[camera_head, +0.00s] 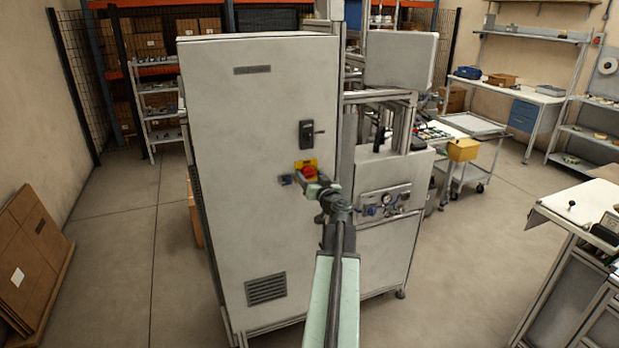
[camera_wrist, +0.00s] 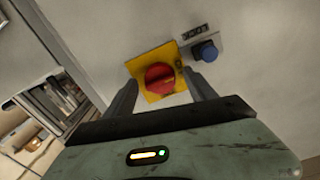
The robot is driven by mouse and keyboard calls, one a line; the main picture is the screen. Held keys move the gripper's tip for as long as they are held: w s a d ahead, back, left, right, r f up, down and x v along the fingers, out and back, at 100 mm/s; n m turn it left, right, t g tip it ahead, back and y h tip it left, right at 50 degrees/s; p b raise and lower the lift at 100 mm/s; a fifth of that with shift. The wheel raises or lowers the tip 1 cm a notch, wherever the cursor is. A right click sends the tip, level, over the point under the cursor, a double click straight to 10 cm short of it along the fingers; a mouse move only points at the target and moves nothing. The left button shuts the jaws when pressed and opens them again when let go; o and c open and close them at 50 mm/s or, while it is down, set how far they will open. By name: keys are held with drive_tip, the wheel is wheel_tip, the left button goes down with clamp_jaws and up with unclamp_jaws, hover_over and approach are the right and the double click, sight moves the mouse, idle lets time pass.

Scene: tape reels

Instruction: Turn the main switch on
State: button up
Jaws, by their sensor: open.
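The main switch (camera_head: 309,171) is a red rotary knob on a yellow plate on the front of a grey cabinet (camera_head: 240,110). In the wrist view the red knob (camera_wrist: 159,77) lies ahead, between my two fingers, with the yellow plate (camera_wrist: 142,69) tilted around it. My gripper (camera_wrist: 165,90) is open, one finger at each side of the knob. I cannot tell whether the fingers touch it. In the head view my gripper (camera_head: 312,183) is at the switch and covers its lower part.
A blue button (camera_wrist: 206,51) sits beside the yellow plate, near a label reading LOCK (camera_wrist: 194,30). A black door handle (camera_head: 307,134) is above the switch. Cardboard boxes (camera_head: 30,245) lean at far left.

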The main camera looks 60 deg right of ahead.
drive_tip(key=shift+w+d, duration=0.2)
drive_tip(key=shift+w, duration=0.05)
drive_tip(key=shift+a, duration=0.1)
